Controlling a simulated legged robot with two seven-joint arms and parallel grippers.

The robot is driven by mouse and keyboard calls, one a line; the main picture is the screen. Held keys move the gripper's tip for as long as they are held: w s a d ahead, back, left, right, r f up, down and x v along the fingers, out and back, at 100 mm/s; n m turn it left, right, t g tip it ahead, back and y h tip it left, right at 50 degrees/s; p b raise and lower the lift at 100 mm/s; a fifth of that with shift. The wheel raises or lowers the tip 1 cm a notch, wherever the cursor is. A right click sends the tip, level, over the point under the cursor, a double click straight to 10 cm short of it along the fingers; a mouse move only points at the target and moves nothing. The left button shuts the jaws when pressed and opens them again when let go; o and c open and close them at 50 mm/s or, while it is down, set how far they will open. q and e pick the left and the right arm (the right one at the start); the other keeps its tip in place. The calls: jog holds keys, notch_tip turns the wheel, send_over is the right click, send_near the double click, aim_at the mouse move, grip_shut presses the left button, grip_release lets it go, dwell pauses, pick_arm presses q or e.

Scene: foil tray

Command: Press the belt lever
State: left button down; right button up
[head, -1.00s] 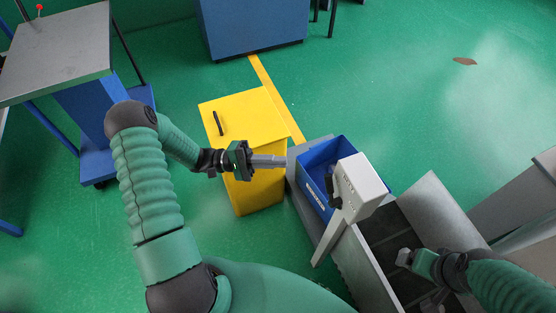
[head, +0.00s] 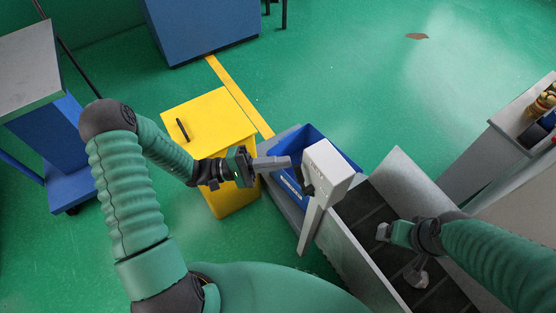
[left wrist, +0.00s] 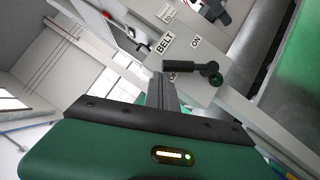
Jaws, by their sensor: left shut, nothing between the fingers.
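The belt lever shows in the left wrist view as a black handle (left wrist: 186,66) on a round pivot, mounted on a pale panel (left wrist: 197,92) with the labels BELT and ON; a third label is partly hidden. In the head view the white control box (head: 328,165) stands on a post, with the dark lever (head: 307,181) on its left side. My left gripper (head: 285,162) is shut and empty, its fingertips close to the lever side of the box. In the left wrist view its fingers (left wrist: 166,88) point just below the handle; contact cannot be told.
My right gripper (head: 383,232) is over the dark conveyor belt (head: 360,208), its jaws unclear. A blue bin (head: 312,139) stands behind the control box. A counter with items (head: 537,108) stands at the right.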

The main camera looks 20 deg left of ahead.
pick_arm(q)
jog(key=shift+r, duration=0.15)
pick_arm(e)
jog(key=shift+r, duration=0.1)
pick_arm(q)
jog(key=shift+s+d+r+m+p, duration=0.15)
jog(key=shift+r+m+p, duration=0.05)
jog(key=shift+m+p, duration=0.2)
pick_arm(e)
jog(key=shift+d+r, duration=0.1)
jog(key=shift+r, duration=0.2)
